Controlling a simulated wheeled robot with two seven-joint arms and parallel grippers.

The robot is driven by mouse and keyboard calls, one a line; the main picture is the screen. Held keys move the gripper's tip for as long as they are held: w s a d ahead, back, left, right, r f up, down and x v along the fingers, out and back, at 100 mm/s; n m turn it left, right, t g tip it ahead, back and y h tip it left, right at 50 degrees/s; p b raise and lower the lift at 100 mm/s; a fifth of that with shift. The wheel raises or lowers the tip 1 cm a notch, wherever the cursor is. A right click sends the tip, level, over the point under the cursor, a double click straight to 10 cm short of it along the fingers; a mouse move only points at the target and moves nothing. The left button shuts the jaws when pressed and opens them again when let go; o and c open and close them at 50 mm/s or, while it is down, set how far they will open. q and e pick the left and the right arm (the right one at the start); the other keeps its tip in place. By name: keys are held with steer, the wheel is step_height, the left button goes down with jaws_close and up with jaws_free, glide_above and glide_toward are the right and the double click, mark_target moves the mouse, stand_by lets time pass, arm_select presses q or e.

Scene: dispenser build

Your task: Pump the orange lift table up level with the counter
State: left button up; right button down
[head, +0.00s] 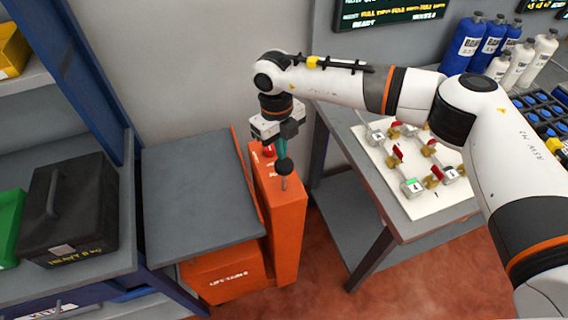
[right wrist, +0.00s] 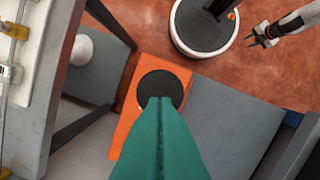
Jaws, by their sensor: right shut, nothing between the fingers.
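The orange lift table (head: 222,275) has a flat grey platform (head: 200,195) and stands against the wall. Its tall orange pump housing (head: 287,225) is at the platform's right side. A black round knob (head: 285,168) tops a lever on the housing; it also shows in the right wrist view (right wrist: 160,84). My right gripper (head: 283,155) is shut and empty, with its teal fingertips (right wrist: 160,100) right over the knob; I cannot tell if they touch it. The grey counter (head: 385,225) is to the right. My left gripper (right wrist: 258,38) shows small and seems open, away from everything.
A blue rack (head: 100,110) on the left holds a black heavy case (head: 68,210) and a green bin (head: 10,225). The counter carries a white board (head: 440,205) with fittings, and several bottles (head: 465,42) stand behind. Red floor is free in front.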

steer(key=shift+f, duration=0.55)
